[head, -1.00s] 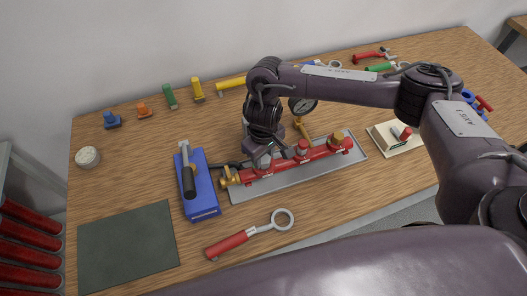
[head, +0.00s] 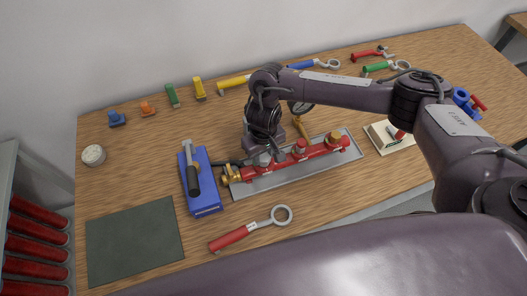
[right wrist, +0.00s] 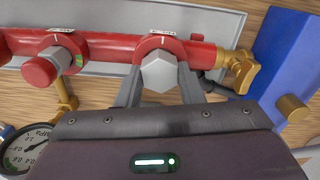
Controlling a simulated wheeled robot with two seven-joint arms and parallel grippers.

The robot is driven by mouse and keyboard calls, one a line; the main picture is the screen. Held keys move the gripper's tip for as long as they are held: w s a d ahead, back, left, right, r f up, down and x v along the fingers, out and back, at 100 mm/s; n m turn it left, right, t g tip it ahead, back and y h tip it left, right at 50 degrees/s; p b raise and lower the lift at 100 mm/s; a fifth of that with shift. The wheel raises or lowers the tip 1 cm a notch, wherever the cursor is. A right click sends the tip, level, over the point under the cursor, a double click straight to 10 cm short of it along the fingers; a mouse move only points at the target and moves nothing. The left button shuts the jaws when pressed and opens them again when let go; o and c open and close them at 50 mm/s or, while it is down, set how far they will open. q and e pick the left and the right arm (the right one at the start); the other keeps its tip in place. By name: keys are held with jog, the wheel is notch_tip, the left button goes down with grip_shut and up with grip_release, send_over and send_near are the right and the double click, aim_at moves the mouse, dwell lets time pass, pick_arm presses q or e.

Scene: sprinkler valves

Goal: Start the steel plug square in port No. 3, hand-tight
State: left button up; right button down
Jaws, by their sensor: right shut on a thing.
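A red manifold pipe (head: 318,152) lies on a grey tray, with collared ports along it; it also shows in the right wrist view (right wrist: 108,48). My right gripper (right wrist: 160,74) is shut on the grey hex-headed steel plug (right wrist: 159,72). The plug sits at the port collar (right wrist: 168,42) nearest the brass valve, its head towards the wrist camera. Whether its thread is engaged is hidden, and I cannot read the port number. In the head view my right gripper (head: 263,157) reaches down over the pipe's left part. My left gripper is not in view.
A brass valve (head: 232,174) ends the pipe; a blue box (head: 205,198) stands left of it. A red-handled ring wrench (head: 245,232) lies in front. A pressure gauge (right wrist: 25,145) is close behind the gripper. A dark mat (head: 135,240) lies front left.

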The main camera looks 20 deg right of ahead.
jog(key=shift+r+m+p, duration=0.25)
jog(key=shift+m+p, duration=0.25)
jog(key=shift+m, duration=0.1)
jog(key=shift+w+f+m, duration=0.1)
jog(key=shift+f+m, duration=0.05)
jog(key=shift+m, duration=0.55)
jog(key=shift+m, duration=1.7)
